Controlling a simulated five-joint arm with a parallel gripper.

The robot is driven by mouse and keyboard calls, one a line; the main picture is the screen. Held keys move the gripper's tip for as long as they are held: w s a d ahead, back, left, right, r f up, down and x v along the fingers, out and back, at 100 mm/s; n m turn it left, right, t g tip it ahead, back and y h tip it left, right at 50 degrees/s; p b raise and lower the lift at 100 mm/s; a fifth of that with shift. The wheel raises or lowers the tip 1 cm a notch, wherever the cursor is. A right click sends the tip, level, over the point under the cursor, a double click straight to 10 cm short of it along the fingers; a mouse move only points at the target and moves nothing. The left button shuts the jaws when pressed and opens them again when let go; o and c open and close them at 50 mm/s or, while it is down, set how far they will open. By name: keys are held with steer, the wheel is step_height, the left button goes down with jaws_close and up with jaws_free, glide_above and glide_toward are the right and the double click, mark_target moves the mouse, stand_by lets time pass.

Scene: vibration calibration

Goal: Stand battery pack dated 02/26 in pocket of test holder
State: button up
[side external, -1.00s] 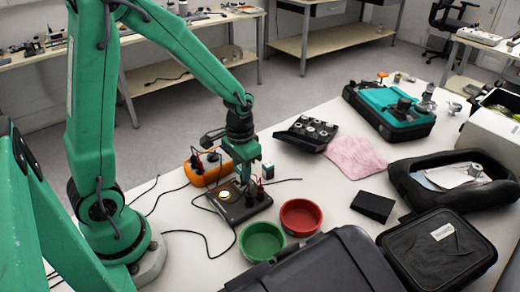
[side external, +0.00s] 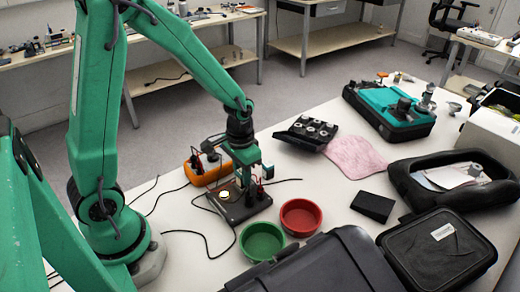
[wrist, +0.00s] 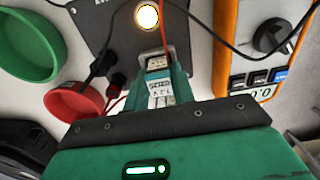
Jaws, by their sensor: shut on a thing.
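My gripper (wrist: 157,92) is shut on a small battery pack (wrist: 160,90) with a teal band and a white printed label; the date is too small to read surely. The test holder (wrist: 98,35) is a black plate with a lit round lamp. A small pale-framed part (wrist: 156,58), possibly its pocket, shows just past the pack's end. I cannot tell whether the pack is inside it. In the side view my gripper (side external: 246,178) is low over the holder (side external: 232,208), and its fingers hide most of the pack.
An orange meter (side external: 208,170) stands behind the holder, with red and black leads close to my gripper. A green bowl (side external: 262,241) and a red bowl (side external: 301,217) stand in front. A black tray of round parts (side external: 307,133) and a pink cloth (side external: 356,155) lie farther back.

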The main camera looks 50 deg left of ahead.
steer(key=shift+f, duration=0.15)
steer(key=o, duration=1.5)
steer(key=shift+r, duration=4.05)
steer(key=shift+r, duration=0.1)
